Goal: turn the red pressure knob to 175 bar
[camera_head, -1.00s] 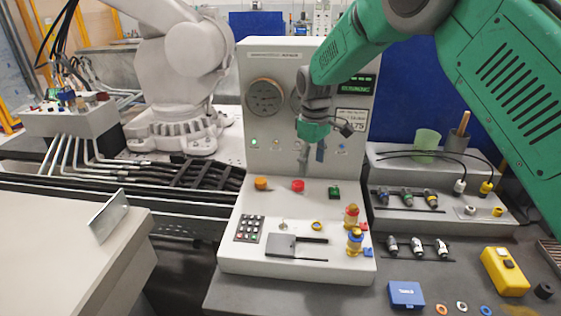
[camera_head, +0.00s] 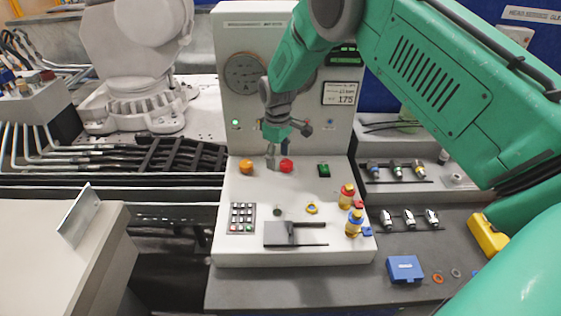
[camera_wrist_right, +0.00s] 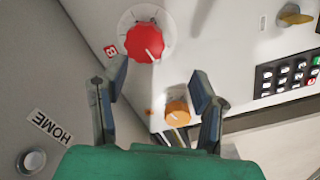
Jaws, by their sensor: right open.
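The red knob (camera_head: 286,166) sits on the sloping top of the grey console, right of an orange knob (camera_head: 246,167). In the right wrist view the red knob (camera_wrist_right: 144,42) has a pale pointer line and a white ring around it. My right gripper (camera_head: 271,164) is low over the console, just left of the red knob. In the wrist view my right gripper (camera_wrist_right: 160,82) is open and empty. The red knob lies beyond its fingertips, and the orange knob (camera_wrist_right: 177,112) shows between its fingers. A label (camera_head: 343,93) on the console reads 175. My left gripper is out of view.
The console's upright back panel (camera_head: 250,120) rises behind the gripper. A blue box (camera_head: 404,269) lies at the lower right.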

